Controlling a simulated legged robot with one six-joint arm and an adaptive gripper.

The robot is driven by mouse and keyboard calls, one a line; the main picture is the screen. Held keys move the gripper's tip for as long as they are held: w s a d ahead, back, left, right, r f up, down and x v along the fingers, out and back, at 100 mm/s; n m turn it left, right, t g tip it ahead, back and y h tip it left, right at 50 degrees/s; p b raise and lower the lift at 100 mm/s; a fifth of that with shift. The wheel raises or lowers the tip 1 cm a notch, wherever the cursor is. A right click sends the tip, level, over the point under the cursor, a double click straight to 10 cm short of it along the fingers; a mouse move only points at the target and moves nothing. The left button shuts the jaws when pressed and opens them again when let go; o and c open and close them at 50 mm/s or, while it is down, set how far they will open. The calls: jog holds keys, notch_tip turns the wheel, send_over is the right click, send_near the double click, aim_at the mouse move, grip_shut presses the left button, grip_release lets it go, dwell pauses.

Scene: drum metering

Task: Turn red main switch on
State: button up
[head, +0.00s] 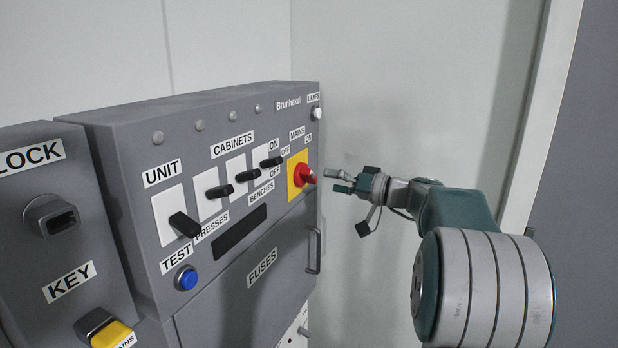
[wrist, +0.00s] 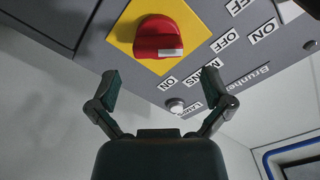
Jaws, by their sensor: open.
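The red main switch (head: 305,175) is a rotary knob on a yellow square plate (head: 294,188) at the right end of the grey panel. "MAINS", "OFF" and "ON" labels sit above it. In the wrist view the red knob (wrist: 158,38) shows a white mark on its grip, on the side towards the "ON" label (wrist: 167,83). My gripper (head: 340,181) is just right of the knob in the head view, apart from it. In the wrist view my gripper (wrist: 160,82) is open and empty, its two fingers spread below the knob.
The panel carries several black switches, such as the one under "UNIT" (head: 184,225), and a blue test button (head: 186,278). A handle (head: 314,250) sticks out below the red switch. A lamp (head: 316,113) is above it. A bare wall (head: 400,80) stands behind my arm.

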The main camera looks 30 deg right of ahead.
aim_at(314, 177)
jog(key=x, duration=0.5)
jog(key=shift+w+d+f, duration=0.1)
jog(key=shift+w+d, duration=0.1)
jog(key=shift+d, duration=0.15)
jog(key=shift+a, duration=0.2)
jog(key=shift+a, duration=0.1)
jog(key=c, duration=1)
